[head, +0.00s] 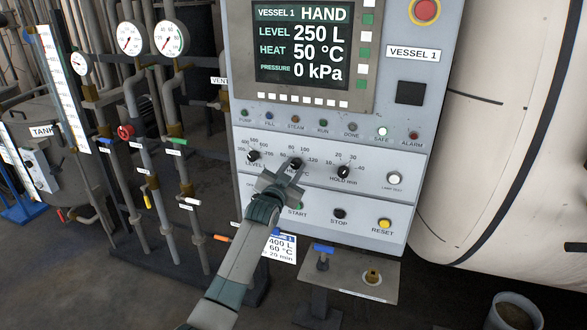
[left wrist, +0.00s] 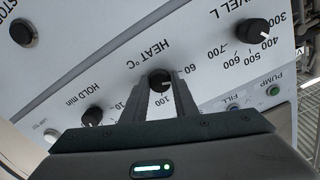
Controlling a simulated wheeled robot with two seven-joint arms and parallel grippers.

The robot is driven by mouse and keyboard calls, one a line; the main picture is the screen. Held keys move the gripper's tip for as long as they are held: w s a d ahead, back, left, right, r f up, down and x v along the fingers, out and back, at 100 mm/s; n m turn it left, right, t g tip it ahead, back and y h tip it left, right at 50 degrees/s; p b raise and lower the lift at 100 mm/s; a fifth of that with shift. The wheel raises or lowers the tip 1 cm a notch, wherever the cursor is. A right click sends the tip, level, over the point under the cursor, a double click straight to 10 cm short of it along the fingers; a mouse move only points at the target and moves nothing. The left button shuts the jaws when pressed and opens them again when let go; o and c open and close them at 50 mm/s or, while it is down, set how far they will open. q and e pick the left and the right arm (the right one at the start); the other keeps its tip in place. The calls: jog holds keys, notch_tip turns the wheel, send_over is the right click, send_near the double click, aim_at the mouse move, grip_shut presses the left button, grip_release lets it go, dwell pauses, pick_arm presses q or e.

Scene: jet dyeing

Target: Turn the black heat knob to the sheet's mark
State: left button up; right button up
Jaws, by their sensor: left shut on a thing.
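The black heat knob (head: 296,162) is the middle one of three knobs on the grey panel. In the left wrist view the knob (left wrist: 160,77) sits between my two fingers, its scale appearing upside down around it. My left gripper (head: 288,174) is shut on the heat knob; its fingers (left wrist: 161,90) partly hide the knob and its scale. The display (head: 302,45) reads HEAT 50 °C, LEVEL 250 L, and HAND. The sheet (head: 281,246) below the panel shows 400 L, 60 °C and 20 min, partly covered by my arm. My right gripper is not in view.
The level knob (head: 253,156) and hold knob (head: 344,171) flank the heat knob closely. Start, stop (head: 340,214) and reset (head: 385,223) buttons lie below. A small shelf (head: 349,278) with a blue-handled valve juts out under the panel. Pipes and gauges stand to the left.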

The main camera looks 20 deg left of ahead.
pick_arm(q)
jog(key=shift+f+n, duration=0.1)
jog(key=shift+n, duration=0.5)
jog(key=o, duration=1.1)
jog(key=shift+c, duration=0.2)
jog(key=shift+s, duration=0.15)
jog(key=s+b, duration=0.4)
jog(key=s, duration=1.3)
jog(key=shift+a, duration=0.3)
